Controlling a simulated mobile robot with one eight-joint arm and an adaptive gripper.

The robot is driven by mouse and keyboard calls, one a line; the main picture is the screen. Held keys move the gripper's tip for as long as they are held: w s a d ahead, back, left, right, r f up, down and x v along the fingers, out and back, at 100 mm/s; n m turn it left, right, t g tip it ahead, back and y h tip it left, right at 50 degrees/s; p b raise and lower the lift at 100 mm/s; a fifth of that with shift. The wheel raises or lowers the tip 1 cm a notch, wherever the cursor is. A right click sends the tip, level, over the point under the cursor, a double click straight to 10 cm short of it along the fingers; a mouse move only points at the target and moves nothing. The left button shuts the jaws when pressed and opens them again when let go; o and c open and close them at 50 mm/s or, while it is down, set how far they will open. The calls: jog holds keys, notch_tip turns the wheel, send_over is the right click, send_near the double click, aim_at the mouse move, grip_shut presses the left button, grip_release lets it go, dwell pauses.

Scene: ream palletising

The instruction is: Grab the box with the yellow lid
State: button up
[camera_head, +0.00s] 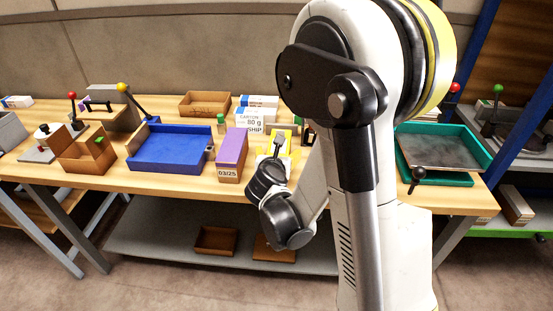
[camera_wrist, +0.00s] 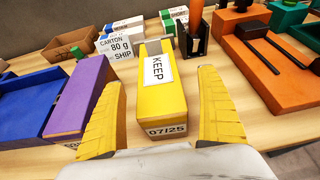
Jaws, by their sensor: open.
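The box with the yellow lid (camera_wrist: 163,95) stands upright on the wooden table in the wrist view, with a white KEEP label on its top and 07/25 on its near end. My gripper (camera_wrist: 163,118) is open, with one yellow finger on each side of the box. I cannot tell whether either finger touches it. In the head view my gripper (camera_head: 277,148) is over the table, and my arm and gripper hide most of the yellow-lidded box.
A purple-lidded box (camera_wrist: 80,100) marked 03/25 in the head view stands close on the left. White cartons (camera_wrist: 118,42) are behind. A blue tray (camera_head: 170,147) is farther left.

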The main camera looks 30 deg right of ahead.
jog(key=b+x, duration=0.2)
jog(key=x, duration=0.5)
jog(key=shift+w+a+f+b, duration=0.1)
jog(key=shift+a+b, duration=0.15)
jog(key=shift+b, duration=0.05)
jog(key=shift+c, duration=0.2)
jog(key=c, duration=1.4)
